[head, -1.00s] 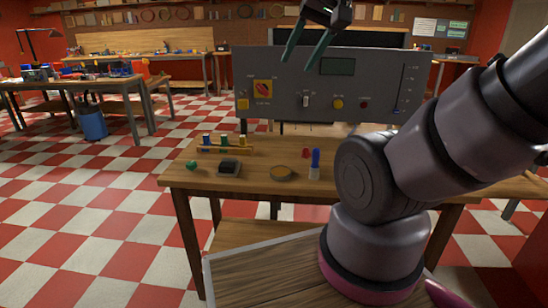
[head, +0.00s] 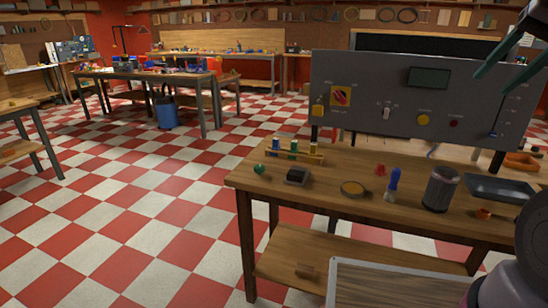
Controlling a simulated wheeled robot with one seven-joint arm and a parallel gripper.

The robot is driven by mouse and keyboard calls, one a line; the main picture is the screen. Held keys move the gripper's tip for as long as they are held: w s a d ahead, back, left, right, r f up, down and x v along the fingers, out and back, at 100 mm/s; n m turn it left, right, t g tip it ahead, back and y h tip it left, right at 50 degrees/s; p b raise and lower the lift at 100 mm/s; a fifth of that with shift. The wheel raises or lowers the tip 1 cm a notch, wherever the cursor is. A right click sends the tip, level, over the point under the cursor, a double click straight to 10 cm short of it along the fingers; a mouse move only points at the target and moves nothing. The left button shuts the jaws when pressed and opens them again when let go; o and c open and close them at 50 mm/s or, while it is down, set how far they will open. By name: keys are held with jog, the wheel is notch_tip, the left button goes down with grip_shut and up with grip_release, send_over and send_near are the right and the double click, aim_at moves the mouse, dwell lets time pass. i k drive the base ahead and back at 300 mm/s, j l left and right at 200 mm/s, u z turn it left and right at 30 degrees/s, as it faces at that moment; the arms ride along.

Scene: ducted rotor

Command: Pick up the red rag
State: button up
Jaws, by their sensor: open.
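I cannot make out a red rag for certain in the head view. A small red item (head: 380,170) stands on the near wooden table (head: 330,200), but it looks like a small solid piece, not cloth. My gripper (head: 505,75) is at the upper right, in front of the grey control panel (head: 400,95), partly cut off by the picture edge. It is open, and nothing shows between its fingers. It is well above the table and apart from the items there.
The table holds a blue-topped bottle (head: 394,184), a round dish (head: 353,188), a dark cylinder (head: 440,189), a black tray (head: 498,188), an orange bin (head: 522,162) and a small rack (head: 295,155). Another workbench (head: 150,78) stands further back. Checkered floor is open at left.

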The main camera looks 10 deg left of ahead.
aim_at(380, 170)
jog(key=u, duration=5.15)
jog(key=z, duration=5.15)
jog(key=i+l+z, duration=0.1)
jog(key=i+l, duration=0.35)
jog(key=i, duration=0.15)
